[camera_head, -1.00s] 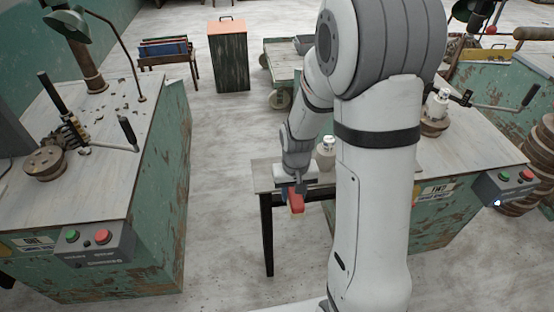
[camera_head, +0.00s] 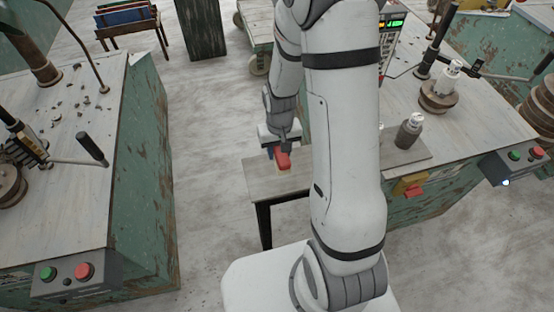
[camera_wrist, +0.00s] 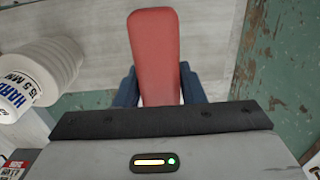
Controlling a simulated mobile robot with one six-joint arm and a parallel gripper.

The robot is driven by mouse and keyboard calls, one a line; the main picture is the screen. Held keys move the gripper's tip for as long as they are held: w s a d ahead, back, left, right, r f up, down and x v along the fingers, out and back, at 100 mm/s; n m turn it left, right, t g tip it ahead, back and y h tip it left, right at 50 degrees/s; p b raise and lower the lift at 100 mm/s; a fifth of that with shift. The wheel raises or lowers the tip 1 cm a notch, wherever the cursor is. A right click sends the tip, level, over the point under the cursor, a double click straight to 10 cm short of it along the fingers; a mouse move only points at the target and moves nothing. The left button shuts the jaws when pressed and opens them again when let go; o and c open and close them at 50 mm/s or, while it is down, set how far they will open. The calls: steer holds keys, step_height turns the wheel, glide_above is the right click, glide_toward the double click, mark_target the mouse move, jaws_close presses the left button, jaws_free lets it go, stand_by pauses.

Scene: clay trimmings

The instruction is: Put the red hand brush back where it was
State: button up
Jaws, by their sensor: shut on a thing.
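My gripper (camera_head: 276,150) is shut on the red hand brush (camera_head: 284,160), with the pale bristle side facing down. The brush is over the top of a small wooden table (camera_head: 262,186) with dark legs. I cannot tell whether the bristles touch the tabletop. In the wrist view, the brush's red handle (camera_wrist: 154,45) points away from the gripper between its two blue fingers (camera_wrist: 158,88). The brush's far underside is hidden there.
A white labelled container (camera_wrist: 45,70) shows at left in the wrist view. The left workbench (camera_head: 80,185) stands across a clear floor aisle (camera_head: 205,140).

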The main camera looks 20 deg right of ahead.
steer(key=shift+a+f, duration=0.15)
steer(key=shift+f, duration=0.75)
steer(key=shift+a+f+p, duration=0.1)
steer(key=shift+f+p, duration=0.25)
steer(key=shift+f, duration=1.8)
steer(key=shift+f, duration=0.1)
steer(key=shift+f+b, duration=0.15)
steer(key=shift+b, duration=0.15)
steer(key=o, duration=0.9)
